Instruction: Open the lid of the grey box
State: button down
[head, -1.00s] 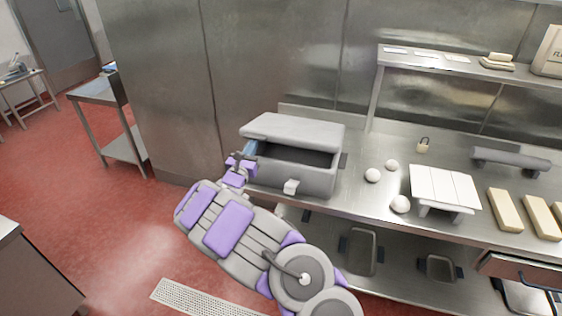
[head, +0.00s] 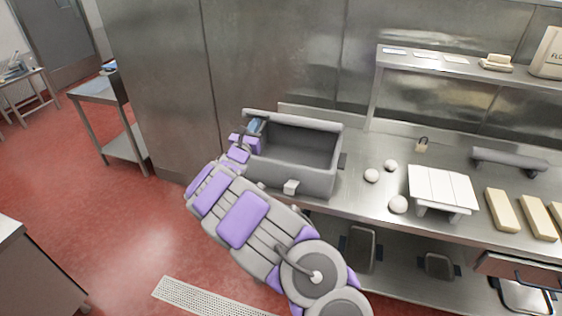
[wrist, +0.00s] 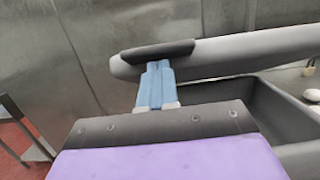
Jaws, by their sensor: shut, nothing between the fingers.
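The grey box (head: 305,177) stands on the steel counter with its dark inside exposed. Its lid (head: 295,119) is swung up at the back and shows nearly edge-on. In the wrist view the lid (wrist: 240,52) is a grey bar with a dark strip (wrist: 165,54) at its left end. My gripper (head: 256,126) is at the box's back left corner. In the wrist view its blue fingers (wrist: 157,80) are together and empty, with their tips at the dark strip; I cannot tell whether they touch it.
White balls (head: 371,175), a white slatted stand (head: 442,187) and yellowish blocks (head: 502,210) are on the counter to the right. A steel wall (head: 270,60) rises behind the box. A shelf (head: 470,70) is above the counter. Red floor (head: 110,220) is clear at the left.

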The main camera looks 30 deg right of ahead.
jog(key=shift+w+d+r+p, duration=0.45)
jog(key=shift+w+d+r, duration=0.5)
jog(key=shift+d+r, duration=0.25)
jog(key=shift+w+d+r+p, duration=0.4)
jog(key=shift+w+d+r, duration=0.6)
jog(key=shift+d, duration=0.2)
jog(key=shift+w+d+r, duration=0.4)
jog(key=shift+d+r, duration=0.05)
jog(key=shift+d, duration=0.2)
